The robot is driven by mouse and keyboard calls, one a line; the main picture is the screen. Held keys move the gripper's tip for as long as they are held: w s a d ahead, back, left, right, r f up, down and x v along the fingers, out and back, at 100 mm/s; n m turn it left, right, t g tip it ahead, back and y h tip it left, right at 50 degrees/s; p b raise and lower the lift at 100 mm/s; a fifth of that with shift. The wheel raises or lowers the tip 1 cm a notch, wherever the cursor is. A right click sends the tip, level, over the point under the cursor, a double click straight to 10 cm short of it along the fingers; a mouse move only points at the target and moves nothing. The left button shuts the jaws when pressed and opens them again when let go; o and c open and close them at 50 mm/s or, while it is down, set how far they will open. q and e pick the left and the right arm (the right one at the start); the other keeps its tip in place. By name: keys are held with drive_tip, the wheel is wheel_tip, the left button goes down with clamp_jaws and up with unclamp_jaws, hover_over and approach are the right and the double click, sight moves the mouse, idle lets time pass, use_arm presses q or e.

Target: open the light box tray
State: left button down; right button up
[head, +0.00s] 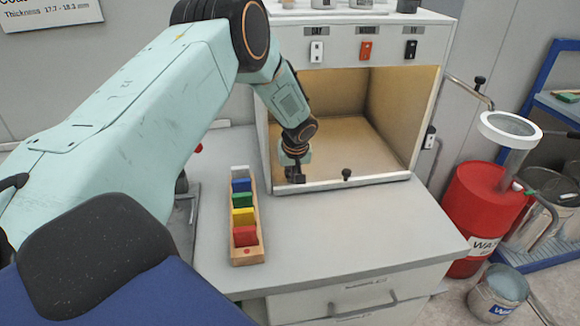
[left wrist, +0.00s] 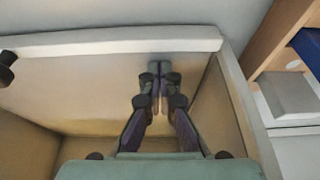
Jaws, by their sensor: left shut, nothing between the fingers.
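The light box (head: 433,50) is a white cabinet on the bench with a lit, open front. Its tray (head: 355,140) is the pale floor inside, with a white front lip (head: 385,179) roughly in line with the box front. A black knob (head: 347,174) stands at the lip; it also shows at the left edge of the left wrist view (left wrist: 6,70). My left gripper (head: 294,176) is shut and empty, pointing down at the left part of the lip. In the left wrist view its fingertips (left wrist: 159,78) are together over the tray, near the lip. Any contact is unclear.
A wooden rack (head: 248,257) with several coloured blocks stands on the bench just left of the box. The grey bench top (head: 350,225) in front of the box is clear. A red drum (head: 480,210) stands on the floor at the right.

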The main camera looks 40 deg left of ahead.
use_arm(q)
drive_tip(key=shift+s+d, duration=0.25)
drive_tip(key=shift+d, duration=0.2)
drive_tip(key=shift+s, duration=0.1)
drive_tip(key=shift+a, duration=0.15)
drive_tip(key=shift+s+d, duration=0.1)
drive_tip(key=shift+d, duration=0.1)
